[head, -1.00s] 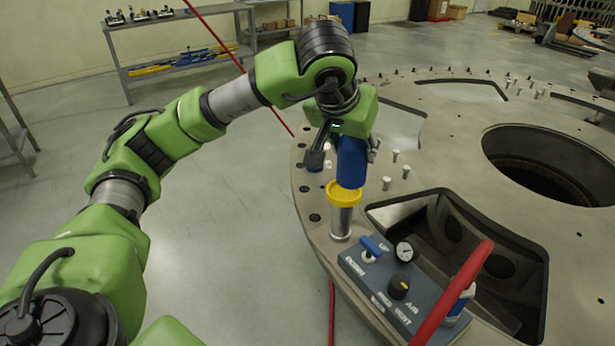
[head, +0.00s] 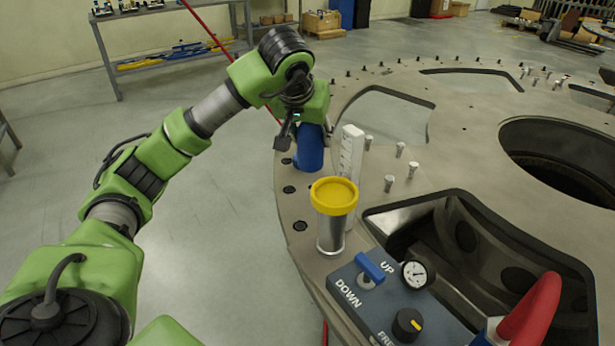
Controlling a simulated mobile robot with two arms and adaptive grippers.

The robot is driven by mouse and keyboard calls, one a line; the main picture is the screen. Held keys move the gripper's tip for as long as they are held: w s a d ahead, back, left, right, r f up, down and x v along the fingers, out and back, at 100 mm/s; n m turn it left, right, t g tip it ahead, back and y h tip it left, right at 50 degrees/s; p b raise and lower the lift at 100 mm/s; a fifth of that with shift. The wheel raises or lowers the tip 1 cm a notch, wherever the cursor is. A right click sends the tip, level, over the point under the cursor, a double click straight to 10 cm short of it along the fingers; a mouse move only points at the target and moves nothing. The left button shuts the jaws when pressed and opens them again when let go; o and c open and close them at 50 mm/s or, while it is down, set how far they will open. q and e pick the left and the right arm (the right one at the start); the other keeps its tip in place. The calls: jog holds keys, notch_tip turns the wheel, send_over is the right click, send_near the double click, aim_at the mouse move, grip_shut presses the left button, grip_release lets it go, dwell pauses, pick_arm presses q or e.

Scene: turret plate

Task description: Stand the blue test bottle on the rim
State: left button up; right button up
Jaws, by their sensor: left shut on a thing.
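The blue test bottle (head: 310,148) is upright at the left edge of the turret plate, behind a steel cylinder with a yellow cap. My left gripper (head: 300,128) is shut on its upper part from above. The bottle's base appears at or just above the rim (head: 298,230); I cannot tell whether it touches. The fingers partly hide the bottle's top. My right gripper is not in view.
The yellow-capped cylinder (head: 334,210) and a white marked block (head: 350,155) stand close to the bottle. Several metal pins (head: 389,183) rise nearby. A control box (head: 385,295) with a gauge and a red handle (head: 530,312) sit in front, beside a deep opening (head: 475,240).

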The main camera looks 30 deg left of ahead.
aim_at(311, 171)
pick_arm(q)
notch_tip(311, 171, down, 5)
jog(key=shift+w+a+r, duration=0.1)
jog(key=shift+w, duration=0.05)
jog(key=shift+f, duration=0.3)
notch_tip(311, 171, down, 4)
jog(key=shift+f+p, duration=0.2)
jog(key=shift+p, duration=0.1)
jog(key=shift+f, duration=0.15)
jog(key=o, duration=1.5)
jog(key=shift+o, duration=0.2)
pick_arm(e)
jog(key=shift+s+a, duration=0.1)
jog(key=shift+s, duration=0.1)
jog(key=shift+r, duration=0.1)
